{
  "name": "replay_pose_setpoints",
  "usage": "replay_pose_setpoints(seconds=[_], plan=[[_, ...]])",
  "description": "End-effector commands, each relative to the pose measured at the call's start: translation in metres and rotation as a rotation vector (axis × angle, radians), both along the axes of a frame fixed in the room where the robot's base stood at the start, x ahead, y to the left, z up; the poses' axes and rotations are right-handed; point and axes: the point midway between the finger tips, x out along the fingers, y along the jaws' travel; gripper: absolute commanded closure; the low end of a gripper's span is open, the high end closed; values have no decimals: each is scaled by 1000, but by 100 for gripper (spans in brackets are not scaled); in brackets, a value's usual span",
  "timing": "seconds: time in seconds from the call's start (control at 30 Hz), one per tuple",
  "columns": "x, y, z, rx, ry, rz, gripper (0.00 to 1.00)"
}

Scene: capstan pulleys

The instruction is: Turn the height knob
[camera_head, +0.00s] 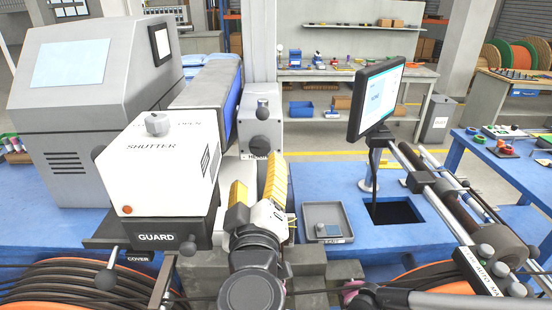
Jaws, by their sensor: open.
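A grey plate (275,128) on a column stands behind my gripper and carries a grey round knob (262,111). A dark round part (259,142) sits lower on the same plate. A label below it is partly covered and seems to read "HEIGHT"; I cannot tell which part it names. My gripper (257,175) has yellow fingers pointing up and away from me. The fingers are apart with nothing seen between them. In the picture they are just below the plate; I cannot tell the depth gap, and no contact with the knob shows.
A white shutter box (150,165) with a guard bar is close on the left. To the right are a small grey tray (328,220), a dark opening (394,211) and a monitor (376,95) on a stand. Cable reels (70,290) lie in front.

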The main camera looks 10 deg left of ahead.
Motion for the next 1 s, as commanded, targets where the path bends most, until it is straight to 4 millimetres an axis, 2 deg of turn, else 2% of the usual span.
replay_pose_setpoints(seconds=[0.2, 0.43, 0.8, 1.0], plan=[[10, 3, 9, 32, 8, -1, 34], [23, 5, 0, 54, 13, -1, 34], [91, 21, -3, 54, 13, -1, 34], [113, 27, -2, 54, 13, 0, 34]])
